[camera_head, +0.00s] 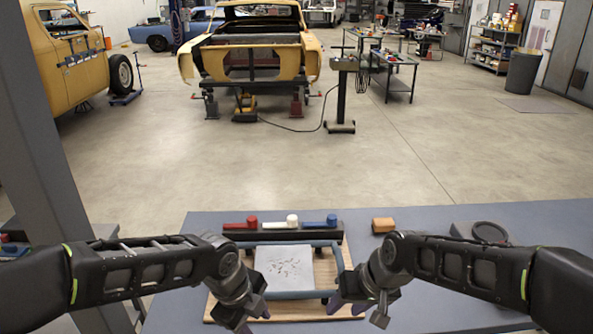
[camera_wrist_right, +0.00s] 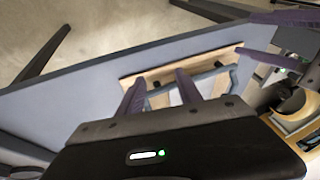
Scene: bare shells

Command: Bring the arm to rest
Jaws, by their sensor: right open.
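My right gripper (camera_head: 358,308) is at the right side of the wooden board, above the table. In the right wrist view its two purple fingers (camera_wrist_right: 161,80) stand apart with nothing between them. My left gripper (camera_head: 250,318) is at the board's left front corner, pointing down. Its fingers are small and partly overlapped, so I cannot tell how far apart they are. Both arms reach in from the sides over the table (camera_head: 430,305). I cannot tell whether either gripper touches the board.
The wooden board (camera_head: 345,262) carries a blue-grey frame (camera_head: 300,294) and a pale plate (camera_head: 284,265) with dark marks. Behind it, a dark rack holds red (camera_head: 252,222), white (camera_head: 292,220) and blue (camera_head: 332,221) pieces. A wooden block (camera_head: 383,225) and black ring (camera_head: 490,232) lie right.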

